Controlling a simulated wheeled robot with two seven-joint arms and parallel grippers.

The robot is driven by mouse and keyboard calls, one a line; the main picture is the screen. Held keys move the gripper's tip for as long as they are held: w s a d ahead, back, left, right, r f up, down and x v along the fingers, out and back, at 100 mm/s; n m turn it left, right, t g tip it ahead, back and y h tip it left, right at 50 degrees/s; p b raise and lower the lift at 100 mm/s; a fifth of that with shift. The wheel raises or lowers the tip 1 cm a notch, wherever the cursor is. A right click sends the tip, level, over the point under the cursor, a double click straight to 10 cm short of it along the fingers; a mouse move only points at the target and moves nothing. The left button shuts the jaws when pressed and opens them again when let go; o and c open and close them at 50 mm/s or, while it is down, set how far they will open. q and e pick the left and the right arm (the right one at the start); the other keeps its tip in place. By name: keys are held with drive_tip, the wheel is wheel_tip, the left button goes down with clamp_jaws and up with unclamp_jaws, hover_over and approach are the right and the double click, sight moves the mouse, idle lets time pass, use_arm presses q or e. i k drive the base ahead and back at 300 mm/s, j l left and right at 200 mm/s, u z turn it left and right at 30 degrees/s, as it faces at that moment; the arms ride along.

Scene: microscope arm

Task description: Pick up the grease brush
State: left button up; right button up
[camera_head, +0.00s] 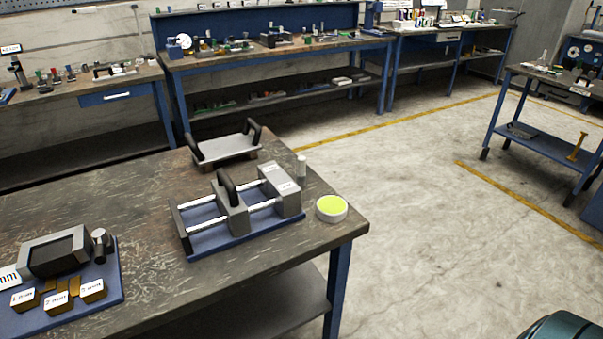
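No thing in the camera_head view shows clearly as the grease brush. A small upright pale cylinder (301,167) stands near the right back edge of the near workbench (130,195); I cannot tell if it is the brush or its holder. In front of it, a round white tub (331,208) with a yellow-green top sits close to the bench's right corner. Neither of my grippers is in view.
A grey clamp-like device with rods on a blue base (225,240) stands left of the tub. Behind it lies a tray with black handles (225,148). A blue board with labelled blocks (108,300) is at front left. Open floor (430,210) lies to the right.

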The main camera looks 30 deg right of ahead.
sight(302, 175)
drive_tip(key=i+l+u, duration=0.1)
drive_tip(key=l+u, duration=0.3)
drive_tip(key=l, duration=1.2)
drive_tip(key=k+l+u, duration=0.1)
drive_tip(key=l+u, duration=0.25)
drive_tip(key=l, duration=1.2)
